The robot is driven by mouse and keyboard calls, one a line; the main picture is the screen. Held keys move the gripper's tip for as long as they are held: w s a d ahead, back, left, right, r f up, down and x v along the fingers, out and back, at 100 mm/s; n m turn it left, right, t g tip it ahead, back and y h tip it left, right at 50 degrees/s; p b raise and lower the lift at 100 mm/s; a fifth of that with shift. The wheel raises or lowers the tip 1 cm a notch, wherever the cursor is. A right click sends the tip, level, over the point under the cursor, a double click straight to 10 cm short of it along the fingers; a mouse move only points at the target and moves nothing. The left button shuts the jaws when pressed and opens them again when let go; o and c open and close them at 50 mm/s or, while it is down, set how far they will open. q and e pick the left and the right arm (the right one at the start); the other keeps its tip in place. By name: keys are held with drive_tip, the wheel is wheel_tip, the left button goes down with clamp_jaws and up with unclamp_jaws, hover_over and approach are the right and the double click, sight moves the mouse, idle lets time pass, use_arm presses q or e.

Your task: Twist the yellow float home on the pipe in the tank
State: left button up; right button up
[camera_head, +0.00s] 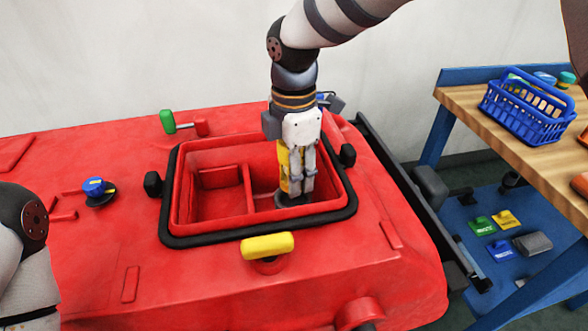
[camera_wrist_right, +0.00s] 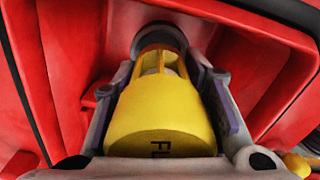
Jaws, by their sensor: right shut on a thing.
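The yellow float (camera_wrist_right: 160,112) fills the middle of the right wrist view, with dark lettering on its near end and open ribs at its far end. It meets a dark round fitting, the pipe end (camera_wrist_right: 158,38), beyond it; whether it is fully seated I cannot tell. My right gripper (camera_head: 295,185) reaches down into the right compartment of the red tank (camera_head: 180,205) and is shut on the float. In the head view the float (camera_head: 284,160) shows as a yellow strip beside the fingers. My left gripper is out of view; only part of my left arm shows at the lower left.
A black seal rims the tank opening, with black knobs (camera_head: 154,184) at its sides. A yellow handle (camera_head: 267,246) sits in front, a green one (camera_head: 167,121) behind, a blue knob (camera_head: 95,187) at left. A wooden bench with a blue basket (camera_head: 528,105) stands right.

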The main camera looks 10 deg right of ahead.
drive_tip(key=shift+n, duration=0.8)
drive_tip(key=n, duration=0.3)
drive_tip(key=shift+n, duration=0.3)
drive_tip(key=shift+f, duration=0.15)
drive_tip(key=shift+f, duration=0.6)
drive_tip(key=shift+f, duration=0.7)
drive_tip(key=shift+f, duration=0.1)
drive_tip(key=shift+f, duration=0.35)
